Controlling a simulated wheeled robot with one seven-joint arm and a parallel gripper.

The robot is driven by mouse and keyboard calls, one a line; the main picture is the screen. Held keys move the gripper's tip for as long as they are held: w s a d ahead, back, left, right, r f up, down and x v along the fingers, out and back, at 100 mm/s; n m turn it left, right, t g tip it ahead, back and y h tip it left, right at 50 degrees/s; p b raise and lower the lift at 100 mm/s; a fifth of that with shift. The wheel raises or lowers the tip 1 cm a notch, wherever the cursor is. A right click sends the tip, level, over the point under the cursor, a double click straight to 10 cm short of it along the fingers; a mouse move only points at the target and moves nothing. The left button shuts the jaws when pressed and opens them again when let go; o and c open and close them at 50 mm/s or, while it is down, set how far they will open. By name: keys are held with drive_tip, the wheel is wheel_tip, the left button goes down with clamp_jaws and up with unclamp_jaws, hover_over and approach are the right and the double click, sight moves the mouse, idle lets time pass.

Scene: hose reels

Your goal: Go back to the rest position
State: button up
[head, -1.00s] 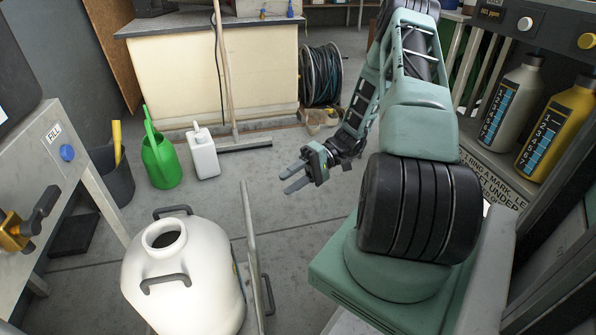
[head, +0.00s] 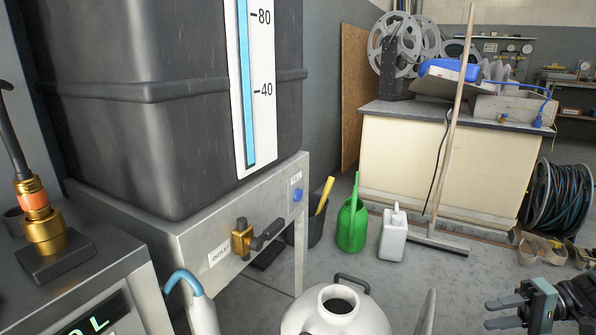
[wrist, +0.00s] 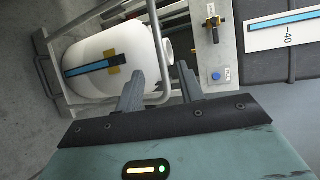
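My gripper (head: 512,311) shows at the lower right edge of the head view, with its fingers apart and nothing between them. In the wrist view its two dark fingers (wrist: 158,92) are spread and empty. Beyond them, the white canister (wrist: 98,62) appears sideways in that view, behind a grey metal frame, apart from the fingers. In the head view only the top of the canister (head: 336,318), with its open neck and a handle, shows at the bottom edge.
A dark tank (head: 170,100) with a level gauge stands on a metal bench with a brass outlet valve (head: 243,238). A green watering can (head: 352,222), white jug (head: 394,236) and broom (head: 438,246) stand on the floor. A hose reel (head: 560,198) is at right.

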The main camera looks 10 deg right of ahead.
drive_tip(key=a+r+n+g+h, duration=0.3)
drive_tip(key=a+r+g+h, duration=0.1)
drive_tip(key=a, duration=0.6)
drive_tip(key=a+r+n+g+h, duration=0.3)
drive_tip(key=a+r+g+h, duration=0.15)
drive_tip(key=a, duration=0.55)
drive_tip(key=s+a+r+n+t+h, duration=0.3)
drive_tip(key=s+a, duration=0.4)
drive_tip(key=s+a+r+n+t+h, duration=0.2)
drive_tip(key=s+a+r+h, duration=0.15)
drive_tip(key=s+a, duration=0.3)
wheel_tip(320, 180, up, 34)
drive_tip(key=p, duration=3.3)
drive_tip(key=shift+w+a+f, duration=0.15)
drive_tip(key=shift+a, duration=0.05)
